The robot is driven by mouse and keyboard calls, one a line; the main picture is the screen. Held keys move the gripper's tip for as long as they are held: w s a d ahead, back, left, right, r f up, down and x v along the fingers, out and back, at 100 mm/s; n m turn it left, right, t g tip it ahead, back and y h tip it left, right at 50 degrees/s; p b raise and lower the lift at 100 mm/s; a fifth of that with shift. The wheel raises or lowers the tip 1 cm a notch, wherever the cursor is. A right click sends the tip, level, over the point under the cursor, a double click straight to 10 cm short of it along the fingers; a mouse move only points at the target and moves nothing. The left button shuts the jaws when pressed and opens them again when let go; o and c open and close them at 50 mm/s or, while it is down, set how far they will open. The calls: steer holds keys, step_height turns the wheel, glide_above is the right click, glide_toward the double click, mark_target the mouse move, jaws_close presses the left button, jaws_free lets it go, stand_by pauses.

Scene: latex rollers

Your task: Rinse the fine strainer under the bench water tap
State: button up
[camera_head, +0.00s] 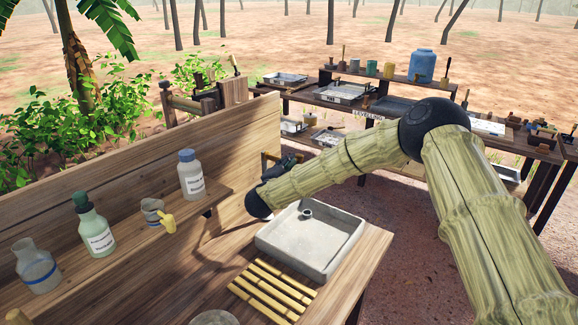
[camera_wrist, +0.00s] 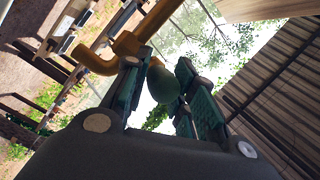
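My gripper (camera_head: 283,167) is at the back board, above the far left edge of the washing basin. In the wrist view, its teal fingers (camera_wrist: 165,92) are apart, with a dark green round knob (camera_wrist: 163,85) between them. I cannot tell whether they press on it. A yellow-brown bent pipe, which looks like the tap (camera_wrist: 127,45), passes beside the left finger; in the head view my gripper partly hides it. The pale grey basin (camera_head: 335,262) stands below on the bench. No fine strainer can be made out for certain. No running water shows.
A shelf on the left holds a white bottle (camera_head: 191,176), a green bottle (camera_head: 95,232), a glass flask (camera_head: 36,266) and a small grey cup-like thing (camera_head: 152,208). A yellow slatted rack (camera_head: 272,291) lies before the basin. Another bench with trays stands behind.

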jaws_close()
